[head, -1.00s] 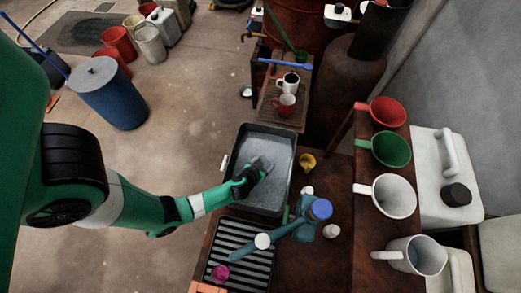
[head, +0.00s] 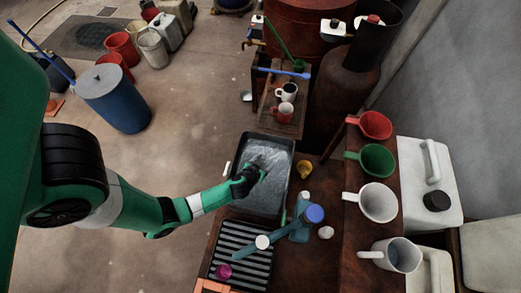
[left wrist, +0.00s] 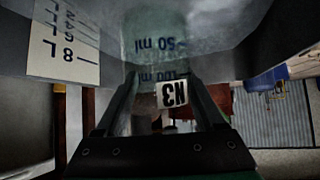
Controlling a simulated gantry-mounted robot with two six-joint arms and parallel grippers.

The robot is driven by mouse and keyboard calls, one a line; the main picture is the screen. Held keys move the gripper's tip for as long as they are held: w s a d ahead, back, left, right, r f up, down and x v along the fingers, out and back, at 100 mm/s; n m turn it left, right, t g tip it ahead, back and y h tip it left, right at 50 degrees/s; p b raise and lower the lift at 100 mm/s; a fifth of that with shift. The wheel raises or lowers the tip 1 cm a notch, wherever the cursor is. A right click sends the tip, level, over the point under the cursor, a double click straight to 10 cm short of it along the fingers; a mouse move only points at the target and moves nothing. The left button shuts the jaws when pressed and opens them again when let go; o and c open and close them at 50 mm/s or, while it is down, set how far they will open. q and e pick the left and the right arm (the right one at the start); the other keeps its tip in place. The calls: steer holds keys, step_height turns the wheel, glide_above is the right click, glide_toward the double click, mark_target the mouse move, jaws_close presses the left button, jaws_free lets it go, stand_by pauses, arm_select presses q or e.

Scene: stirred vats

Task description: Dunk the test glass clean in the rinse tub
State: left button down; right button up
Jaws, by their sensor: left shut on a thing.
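The rinse tub (head: 234,168) is a dark rectangular basin holding grey water, in the middle of the head view. My left gripper (head: 248,180) reaches over its left side. In the left wrist view my left gripper (left wrist: 165,95) is shut on the test glass (left wrist: 158,55), a clear vessel with 50 ml and 100 ml marks and an N3 label. The far part of the glass looks to be in the water. In the head view the glass is small and blurred at the fingertips. Any residue on it cannot be made out. My right gripper is not in view.
A slatted drain rack (head: 240,250) stands in front of the tub, beside a teal fitting with a blue cap (head: 314,214). A small yellow cup (head: 304,170) is right of the tub. Several mugs and jugs line the right shelf. Two mugs stand behind the tub.

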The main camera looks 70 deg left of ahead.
mark_target(265, 161)
arm_select(q)
steer(key=shift+r+p, duration=3.75)
steer(key=shift+r, duration=0.95)
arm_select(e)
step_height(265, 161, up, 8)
arm_select(q)
steer(key=shift+f, duration=0.1)
